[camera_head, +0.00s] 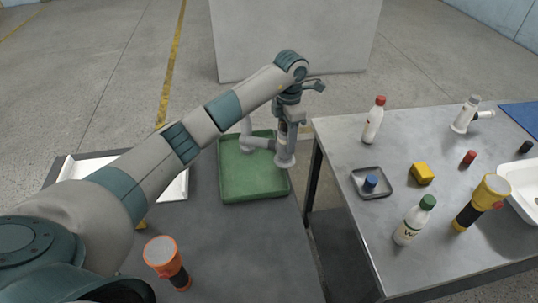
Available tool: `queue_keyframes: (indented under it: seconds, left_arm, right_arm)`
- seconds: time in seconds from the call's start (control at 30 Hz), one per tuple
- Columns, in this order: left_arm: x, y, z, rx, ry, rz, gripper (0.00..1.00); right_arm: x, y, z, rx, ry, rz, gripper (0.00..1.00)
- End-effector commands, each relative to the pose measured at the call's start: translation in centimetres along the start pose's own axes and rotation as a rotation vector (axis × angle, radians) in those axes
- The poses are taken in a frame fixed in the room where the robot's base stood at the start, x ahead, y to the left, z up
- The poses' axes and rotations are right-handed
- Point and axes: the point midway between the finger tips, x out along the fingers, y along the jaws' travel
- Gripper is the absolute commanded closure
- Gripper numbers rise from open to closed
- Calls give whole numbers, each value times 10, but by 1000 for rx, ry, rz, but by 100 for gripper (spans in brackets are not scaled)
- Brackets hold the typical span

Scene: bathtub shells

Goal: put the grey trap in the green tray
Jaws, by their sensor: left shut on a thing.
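The grey trap (261,143), a pale grey bent pipe piece, is in the grip of my left gripper (284,122). My left arm reaches in from the left, and its gripper is shut on the trap, hiding part of it. In the picture the trap lies over the back right part of the green tray (254,183); I cannot tell whether it touches the tray. The green tray is shallow and stands on the left dark table, its visible floor bare. My right gripper is not in view.
An orange flashlight (167,262) stands front left, and a white tray (174,186) lies partly behind my arm. Across a gap, the right table (330,140) holds bottles, a yellow flashlight (481,202), a yellow block (421,174) and a small grey tray (372,183).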

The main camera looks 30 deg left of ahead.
Motion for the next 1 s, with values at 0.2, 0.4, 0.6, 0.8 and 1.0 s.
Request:
queue_keyframes:
  seconds: [0.2, 0.4, 0.6, 0.8, 1.0]
  left_arm:
    - [19, 2, -37, -1, 1, -2, 87]
    - [30, 4, -52, -1, -2, 1, 87]
    - [32, 4, -54, 0, -2, 1, 87]
    - [33, 4, -54, -1, -1, 0, 87]
    - [51, 3, -54, -2, 0, -3, 87]
  right_arm:
    - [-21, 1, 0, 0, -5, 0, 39]
    - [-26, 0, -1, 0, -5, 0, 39]
    - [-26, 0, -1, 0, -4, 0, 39]
    - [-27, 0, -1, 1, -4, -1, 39]
    - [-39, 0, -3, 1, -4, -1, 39]
